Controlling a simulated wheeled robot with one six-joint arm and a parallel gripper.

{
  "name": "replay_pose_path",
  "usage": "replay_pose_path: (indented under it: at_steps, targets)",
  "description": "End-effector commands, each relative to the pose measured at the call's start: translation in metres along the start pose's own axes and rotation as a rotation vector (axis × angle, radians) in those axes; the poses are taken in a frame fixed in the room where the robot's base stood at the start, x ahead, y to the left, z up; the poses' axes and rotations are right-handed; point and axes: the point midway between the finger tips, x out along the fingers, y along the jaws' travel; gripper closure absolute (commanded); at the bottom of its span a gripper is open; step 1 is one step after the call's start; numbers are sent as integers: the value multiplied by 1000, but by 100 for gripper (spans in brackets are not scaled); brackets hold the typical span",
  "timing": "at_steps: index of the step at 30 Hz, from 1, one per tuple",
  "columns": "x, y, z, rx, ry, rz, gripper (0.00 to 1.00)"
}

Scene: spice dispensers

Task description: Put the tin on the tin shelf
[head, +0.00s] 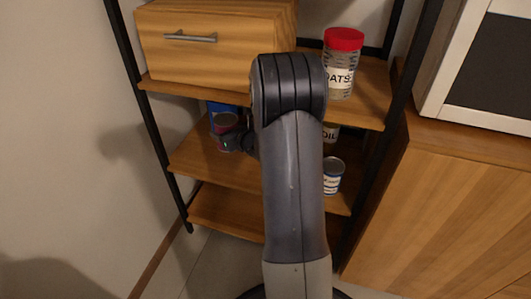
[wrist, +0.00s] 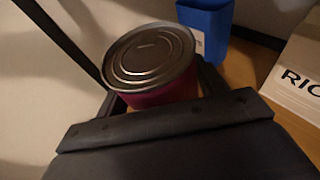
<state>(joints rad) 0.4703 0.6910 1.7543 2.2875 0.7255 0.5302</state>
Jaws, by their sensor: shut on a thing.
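A tin with a grey metal lid and dark red side (wrist: 160,97) sits upright between the fingers of my gripper (wrist: 165,84) in the wrist view. In the head view the same tin (head: 226,124) shows left of my arm, in front of a blue container, over the left part of the middle shelf (head: 195,157). My gripper (head: 232,140) is shut on it. I cannot tell whether its base touches the shelf. A second tin, blue and white (head: 333,178), stands on the right of the middle shelf. No label marks which board is the tin shelf.
The blue container (wrist: 207,28) stands just behind the held tin. A pale package reading "RIC" (wrist: 296,80) is to its right. An oats jar with a red lid (head: 341,70) and a wooden drawer box (head: 215,45) are on the upper board. Black posts flank the shelves.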

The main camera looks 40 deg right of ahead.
Motion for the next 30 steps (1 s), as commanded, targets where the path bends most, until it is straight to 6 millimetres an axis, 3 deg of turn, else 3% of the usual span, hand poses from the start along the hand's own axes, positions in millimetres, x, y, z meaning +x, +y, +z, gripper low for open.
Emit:
replay_pose_path:
  at_steps: [9,16,21,30]
  targets:
    - [16,-6,-51,4,0,-8,75]
    - [22,-6,-66,2,-1,-7,75]
    - [29,-6,-90,3,0,-7,75]
    - [30,-6,-94,2,-2,-7,75]
